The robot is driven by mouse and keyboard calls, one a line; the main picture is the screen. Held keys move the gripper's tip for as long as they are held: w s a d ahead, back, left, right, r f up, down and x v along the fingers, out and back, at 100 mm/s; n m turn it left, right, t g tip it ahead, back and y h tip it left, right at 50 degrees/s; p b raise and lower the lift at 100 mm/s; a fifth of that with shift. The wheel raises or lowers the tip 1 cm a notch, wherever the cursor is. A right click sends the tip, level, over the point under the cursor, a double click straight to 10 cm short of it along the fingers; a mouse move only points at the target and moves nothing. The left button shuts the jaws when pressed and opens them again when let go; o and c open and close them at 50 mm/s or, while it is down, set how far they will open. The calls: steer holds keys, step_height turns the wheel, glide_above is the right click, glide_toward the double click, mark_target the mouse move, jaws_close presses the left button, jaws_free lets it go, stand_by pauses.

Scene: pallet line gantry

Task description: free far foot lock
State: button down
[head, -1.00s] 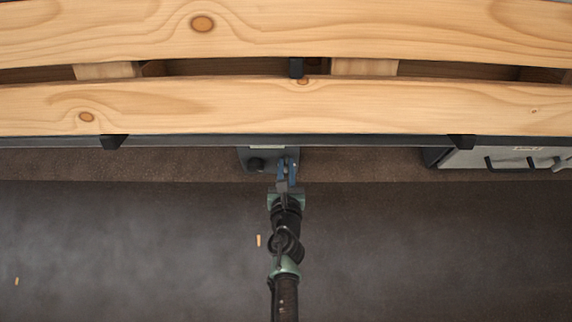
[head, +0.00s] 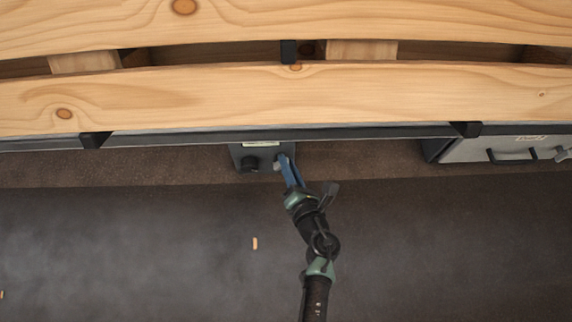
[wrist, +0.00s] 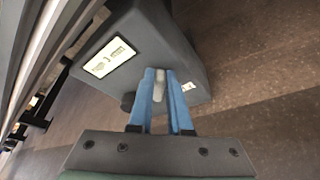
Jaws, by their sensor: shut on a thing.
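The foot lock is a dark grey box (head: 262,152) under the front rail of the pallet line, with a pale label on top and a round black knob (head: 250,164) on its front. It fills the upper middle of the wrist view (wrist: 160,45). My gripper (head: 282,163) is at the box's right front, its blue fingers pointing at it. In the wrist view the fingers (wrist: 161,85) are shut on a pale grey lever (wrist: 160,84) that stands out from the box. The fingertips hide part of the lever.
Wooden pallet boards (head: 300,95) lie above on a dark rail (head: 200,139) with black brackets. A grey cabinet with a black handle (head: 505,156) stands to the right. The floor in front is clear apart from small wood chips (head: 255,243).

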steer(key=m, duration=0.1)
steer(key=m+y+b, duration=0.1)
steer(key=f+m+t, duration=0.1)
steer(key=shift+d+m+y+b, duration=0.3)
steer(key=shift+y+b, duration=0.05)
steer(key=shift+y, duration=0.05)
steer(key=m, duration=0.2)
steer(key=f+m+t+y, duration=0.1)
steer(key=m, duration=0.1)
steer(key=shift+d+b, duration=0.1)
steer(key=shift+b, duration=0.2)
steer(key=c, duration=0.9)
jaws_free()
steer(key=shift+o, duration=0.2)
steer(key=shift+s, duration=0.1)
steer(key=p+v, duration=0.3)
steer(key=v, duration=0.9)
steer(key=shift+s+f, duration=0.25)
steer(key=shift+s, duration=0.1)
steer(key=shift+d, duration=0.15)
